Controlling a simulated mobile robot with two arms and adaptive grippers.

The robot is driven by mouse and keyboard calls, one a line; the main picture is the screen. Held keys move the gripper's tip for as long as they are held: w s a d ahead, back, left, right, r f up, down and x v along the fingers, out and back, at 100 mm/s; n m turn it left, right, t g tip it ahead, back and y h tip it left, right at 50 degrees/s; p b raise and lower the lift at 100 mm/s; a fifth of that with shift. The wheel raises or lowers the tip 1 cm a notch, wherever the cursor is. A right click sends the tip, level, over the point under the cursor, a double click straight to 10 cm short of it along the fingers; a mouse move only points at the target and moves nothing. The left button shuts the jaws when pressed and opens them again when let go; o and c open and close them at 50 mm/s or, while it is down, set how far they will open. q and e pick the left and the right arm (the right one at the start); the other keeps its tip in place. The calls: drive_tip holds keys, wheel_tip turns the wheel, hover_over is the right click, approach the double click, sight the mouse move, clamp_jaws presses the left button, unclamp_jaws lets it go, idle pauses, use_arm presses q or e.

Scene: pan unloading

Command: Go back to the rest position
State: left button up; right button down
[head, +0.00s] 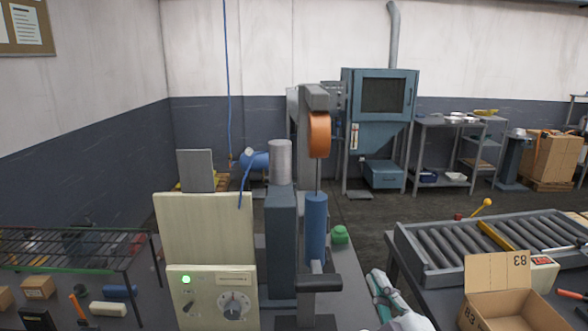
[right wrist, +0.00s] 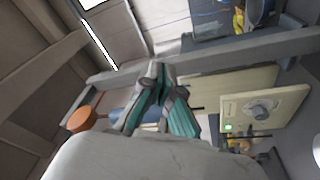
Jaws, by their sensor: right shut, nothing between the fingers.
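My right gripper (head: 381,288) shows at the bottom of the head view, just right of the grey machine's table edge. Its teal-padded fingers are shut with nothing between them, and they also show in the right wrist view (right wrist: 158,116). No pan is visible in either view. My left gripper is in neither view.
A machine with a cream control box (head: 212,290), a blue cylinder (head: 316,228) and an orange wheel (head: 319,134) stands left of my right gripper. A roller conveyor (head: 455,245) and an open cardboard box (head: 510,312) lie to the right. A wire rack (head: 75,237) is at the left.

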drive_tip(key=s+d+f+m+g+h, duration=0.1)
drive_tip(key=s+d+f+m+g, duration=0.15)
drive_tip(key=f, duration=0.45)
drive_tip(key=s+d+f+m+g+h, duration=0.1)
drive_tip(key=f+m+g, duration=0.15)
drive_tip(key=f, duration=0.35)
drive_tip(key=s+d+f+m+g+h, duration=0.1)
drive_tip(key=s+d+f+m+g, duration=0.15)
drive_tip(key=s+f+g, duration=0.55)
drive_tip(key=s+d+f+m+g, duration=0.1)
drive_tip(key=s+f+m+g, duration=0.25)
drive_tip(key=s+f, duration=0.85)
wheel_tip(320, 180, down, 26)
drive_tip(key=s, duration=0.3)
drive_tip(key=s+d+f+g, duration=0.2)
drive_tip(key=s+f, duration=1.3)
drive_tip(key=shift+s+d, duration=0.2)
drive_tip(key=shift+s, duration=0.15)
